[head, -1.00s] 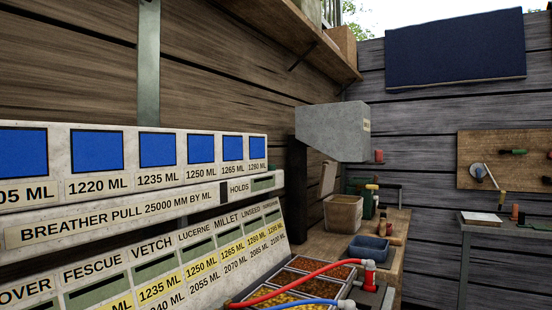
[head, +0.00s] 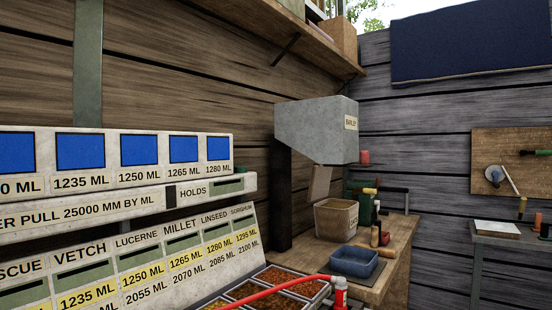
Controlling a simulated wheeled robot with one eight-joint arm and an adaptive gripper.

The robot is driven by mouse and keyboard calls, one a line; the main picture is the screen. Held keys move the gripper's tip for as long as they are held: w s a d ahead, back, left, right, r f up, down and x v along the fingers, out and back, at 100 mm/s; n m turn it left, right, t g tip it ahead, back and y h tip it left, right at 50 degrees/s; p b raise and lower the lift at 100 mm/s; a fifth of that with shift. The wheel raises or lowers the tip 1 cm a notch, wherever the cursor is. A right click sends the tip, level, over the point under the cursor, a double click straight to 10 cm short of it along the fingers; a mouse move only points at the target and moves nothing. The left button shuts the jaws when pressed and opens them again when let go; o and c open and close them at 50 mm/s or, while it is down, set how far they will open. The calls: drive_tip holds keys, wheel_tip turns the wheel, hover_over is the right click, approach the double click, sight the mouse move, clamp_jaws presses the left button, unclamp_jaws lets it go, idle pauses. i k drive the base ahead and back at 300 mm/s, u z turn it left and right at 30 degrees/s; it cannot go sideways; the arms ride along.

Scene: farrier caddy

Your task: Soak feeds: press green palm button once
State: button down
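No green palm button can be made out for certain in the head view. A dark green object (head: 361,203) stands on the wooden bench behind a tan bin, partly hidden; I cannot tell what it is. A white feed panel (head: 100,205) fills the lower left, with blue squares over ML labels and rows of feed names such as VETCH, LUCERNE, MILLET, LINSEED and SORGHUM. A grey hopper (head: 312,130) labelled BARLEY hangs above the tan bin (head: 336,221). My gripper is not in view.
The wooden bench (head: 398,262) carries a blue tray (head: 353,262). A red hose (head: 275,291) runs to a red fitting (head: 340,292) in front of a sectioned feed tray. A small grey table (head: 497,230) and a wooden tool board (head: 500,180) are at the right.

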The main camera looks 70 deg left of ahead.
sight(237, 170)
drive_tip(key=i, duration=1.1)
drive_tip(key=u, duration=3.45)
drive_tip(key=i, duration=1.05)
drive_tip(key=z, duration=0.05)
